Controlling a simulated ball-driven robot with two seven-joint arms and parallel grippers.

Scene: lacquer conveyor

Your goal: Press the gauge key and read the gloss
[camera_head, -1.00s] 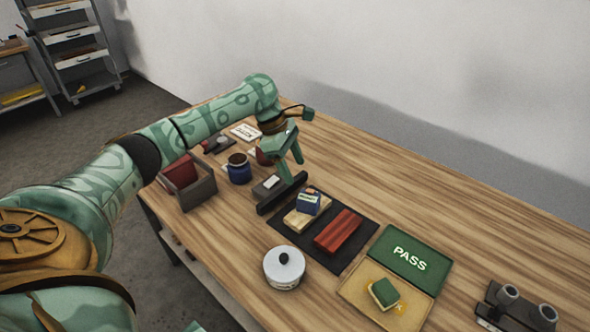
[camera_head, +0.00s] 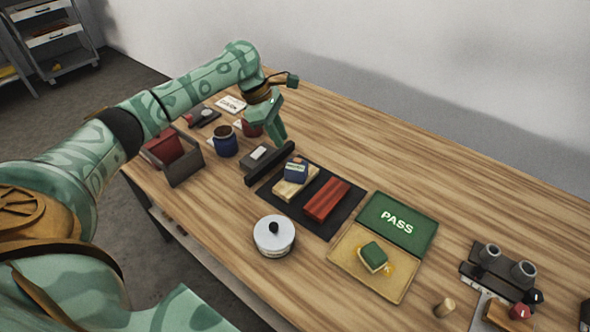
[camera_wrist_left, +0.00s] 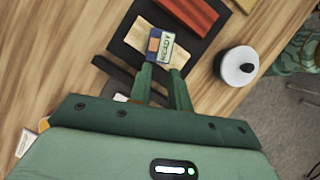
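The gauge is a small blue box (camera_head: 296,169) with a light-coloured display, sitting on a pale wooden block (camera_head: 289,189) on a black mat (camera_head: 341,217). In the left wrist view the gauge (camera_wrist_left: 160,45) shows its display with small dark characters that I cannot read surely. I cannot make out its key. My left gripper (camera_head: 281,141) points down behind the gauge, above the table. In the left wrist view its two fingers (camera_wrist_left: 162,72) are apart with nothing between them, and their tips appear just short of the gauge. My right gripper is not in view.
A red block (camera_head: 327,199) lies beside the gauge. A dark bar (camera_head: 270,164) stands near the left fingers. A white lidded pot (camera_head: 273,238), a green panel reading PASS (camera_head: 398,220) and a blue jar (camera_head: 226,142) stand around. The table's back right is clear.

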